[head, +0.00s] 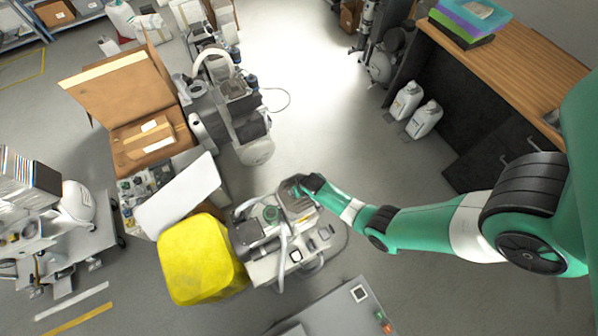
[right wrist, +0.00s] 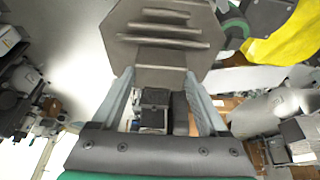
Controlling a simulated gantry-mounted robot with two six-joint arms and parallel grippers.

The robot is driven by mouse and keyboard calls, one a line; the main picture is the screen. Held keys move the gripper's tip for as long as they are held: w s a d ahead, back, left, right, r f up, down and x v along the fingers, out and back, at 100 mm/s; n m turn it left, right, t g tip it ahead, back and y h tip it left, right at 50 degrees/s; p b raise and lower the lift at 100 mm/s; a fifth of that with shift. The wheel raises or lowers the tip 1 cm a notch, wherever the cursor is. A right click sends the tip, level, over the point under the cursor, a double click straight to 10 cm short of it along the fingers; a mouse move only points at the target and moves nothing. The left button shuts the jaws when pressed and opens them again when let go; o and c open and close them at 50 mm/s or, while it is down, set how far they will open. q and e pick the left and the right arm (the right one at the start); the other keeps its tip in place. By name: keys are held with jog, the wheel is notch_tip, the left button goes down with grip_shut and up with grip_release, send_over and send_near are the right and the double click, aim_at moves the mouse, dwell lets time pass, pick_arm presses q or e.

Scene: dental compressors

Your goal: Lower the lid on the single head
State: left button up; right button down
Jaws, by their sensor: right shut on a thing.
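In the right wrist view the lid (right wrist: 165,45) is a grey ribbed plate with cut corners. My right gripper (head: 305,186) is at the lid's far edge. In the right wrist view its two fingers (right wrist: 160,78) are on the lid's near edge, shut on it. The lid's hinge and exact angle are hard to tell. My left gripper is out of view.
A yellow box-like cover (head: 200,260) stands left of the unit. A larger compressor (head: 232,105) and an open cardboard box (head: 140,115) are behind. A wooden-topped bench (head: 520,75) is at right, with two white jugs (head: 424,119) beside it. Floor right of the unit is clear.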

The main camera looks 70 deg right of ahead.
jog(key=shift+w+f+b, duration=0.1)
jog(key=shift+f+b, duration=2.65)
jog(key=shift+f, duration=0.25)
jog(key=shift+f, duration=0.25)
grip_release()
notch_tip(320, 180, up, 7)
jog(key=p, duration=0.6)
